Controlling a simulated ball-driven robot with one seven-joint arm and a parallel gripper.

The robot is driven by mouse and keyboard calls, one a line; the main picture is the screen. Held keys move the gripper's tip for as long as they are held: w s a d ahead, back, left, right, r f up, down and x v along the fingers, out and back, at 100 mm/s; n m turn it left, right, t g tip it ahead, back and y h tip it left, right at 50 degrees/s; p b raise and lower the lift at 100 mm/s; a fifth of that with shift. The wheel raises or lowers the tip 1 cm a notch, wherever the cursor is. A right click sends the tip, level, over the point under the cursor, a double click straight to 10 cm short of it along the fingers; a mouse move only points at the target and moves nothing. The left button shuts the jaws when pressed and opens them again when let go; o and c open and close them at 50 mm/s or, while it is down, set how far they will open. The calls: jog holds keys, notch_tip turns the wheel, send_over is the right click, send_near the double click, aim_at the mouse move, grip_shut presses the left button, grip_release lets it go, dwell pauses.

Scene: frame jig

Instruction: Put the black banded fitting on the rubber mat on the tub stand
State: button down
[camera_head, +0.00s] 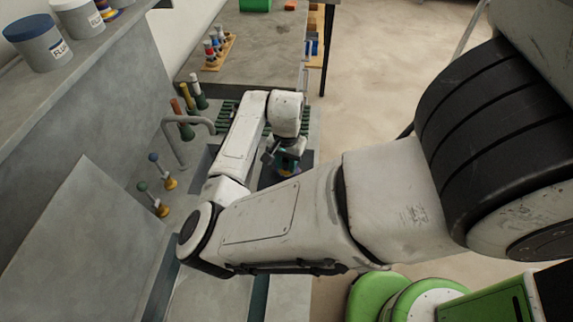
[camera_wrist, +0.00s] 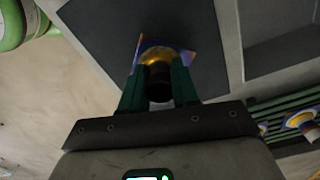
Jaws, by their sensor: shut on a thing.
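My gripper (camera_wrist: 160,80) is shut on a fitting with a black end (camera_wrist: 159,92) and a yellow-gold collar (camera_wrist: 166,53). The green fingers stand on either side of the black end. Beyond the collar, a purple and orange patch shows; I cannot tell whether it is part of the fitting. Below the fitting lies a dark grey, flat surface (camera_wrist: 98,32); I cannot tell whether it is the rubber mat or whether the fitting touches it. In the head view, my gripper (camera_head: 286,163) is over a dark area, and my arm hides much around it.
A green ribbed rack (camera_head: 229,112) lies beyond my wrist. A curved grey tap (camera_head: 187,122) and two yellow-based fittings, one blue-topped (camera_head: 165,175) and one green-topped (camera_head: 156,203), stand left. A wooden rack (camera_head: 218,56) with several pieces is on the back table. Labelled pots (camera_head: 45,48) stand on the shelf.

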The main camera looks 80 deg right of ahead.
aim_at(287, 160)
jog(key=shift+f, duration=0.75)
jog(key=shift+f, duration=0.15)
jog(key=c, duration=0.8)
grip_release()
jog(key=shift+c, duration=0.2)
notch_tip(287, 160, up, 12)
jog(key=shift+r+b, duration=0.2)
jog(key=shift+b, duration=0.1)
